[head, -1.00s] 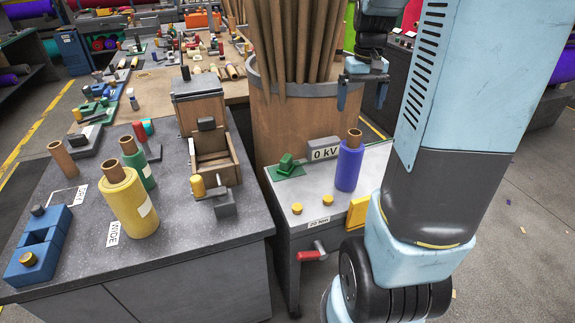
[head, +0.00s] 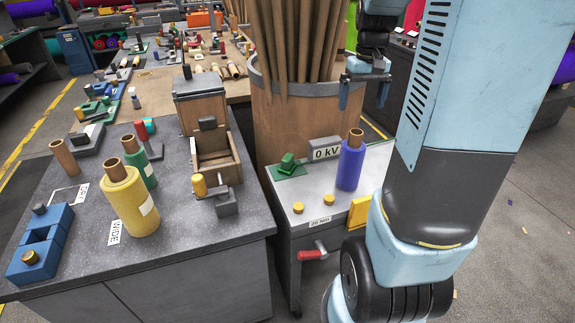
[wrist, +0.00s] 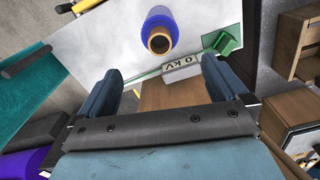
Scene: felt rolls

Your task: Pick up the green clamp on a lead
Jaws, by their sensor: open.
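The green clamp (head: 288,164) sits on a green base on the grey-topped cart, left of the purple-blue roll and beside the "0 kV" sign. A lead is not clear in either view. My gripper (head: 364,94) is above and behind the cart, over its far right side. In the wrist view my gripper (wrist: 160,80) is open with nothing between its fingers, and the clamp lies ahead of the right finger, apart from it.
The purple-blue roll (head: 351,162) stands upright close to the clamp. The "0 kV" sign (head: 325,152) stands just right of it. A large drum of brown tubes (head: 308,117) rises behind the cart. A dark bench (head: 195,235) with rolls stands at left.

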